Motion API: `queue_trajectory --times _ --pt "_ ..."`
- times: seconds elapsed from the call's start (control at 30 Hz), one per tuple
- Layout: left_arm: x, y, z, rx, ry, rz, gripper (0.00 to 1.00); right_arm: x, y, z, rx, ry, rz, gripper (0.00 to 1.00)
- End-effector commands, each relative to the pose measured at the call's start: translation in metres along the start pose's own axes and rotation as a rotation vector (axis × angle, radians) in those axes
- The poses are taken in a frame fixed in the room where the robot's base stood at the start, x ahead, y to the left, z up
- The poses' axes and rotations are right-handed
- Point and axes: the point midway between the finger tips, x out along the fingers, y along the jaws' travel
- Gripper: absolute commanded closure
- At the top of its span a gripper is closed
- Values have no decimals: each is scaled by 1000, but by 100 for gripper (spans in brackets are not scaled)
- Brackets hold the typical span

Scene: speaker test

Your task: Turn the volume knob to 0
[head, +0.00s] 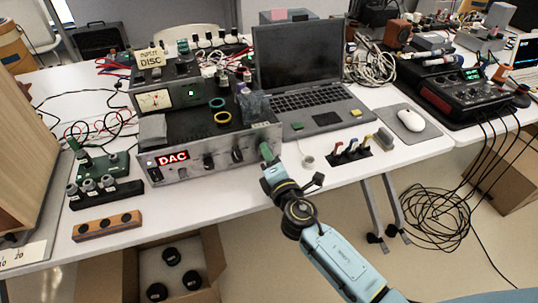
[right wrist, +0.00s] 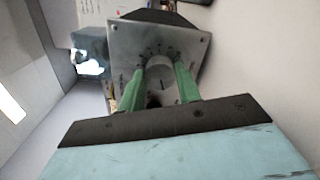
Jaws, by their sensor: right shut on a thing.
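The silver amplifier box with a red DAC display (head: 190,170) stands on the white table, its front panel facing me. My right gripper (head: 266,152) is at the right end of this panel. In the right wrist view the green fingers (right wrist: 164,82) are shut on a round silver volume knob (right wrist: 160,62), one finger on each side. Dark scale marks ring the knob on the grey panel (right wrist: 125,42); their numbers are too small to read. The knob is hidden behind my gripper in the head view. My left gripper is not in view.
Two dark knobs, one a black knob (head: 237,156), sit left of my gripper on the panel. An open laptop (head: 305,95) stands behind on the right. A small white cup (head: 308,162) and a tool holder (head: 350,153) are right of my gripper. A wooden block (head: 107,225) lies front left.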

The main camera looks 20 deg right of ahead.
Motion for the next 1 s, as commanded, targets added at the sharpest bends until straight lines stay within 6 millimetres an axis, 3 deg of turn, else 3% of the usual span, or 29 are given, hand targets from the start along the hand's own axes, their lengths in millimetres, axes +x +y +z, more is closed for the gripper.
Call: queue_trajectory --times 0.5,1.0 --pt "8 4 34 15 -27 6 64 0 0 0 -363 1 -2 89" --pt "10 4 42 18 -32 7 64 0 0 0 -443 0 -1 89"
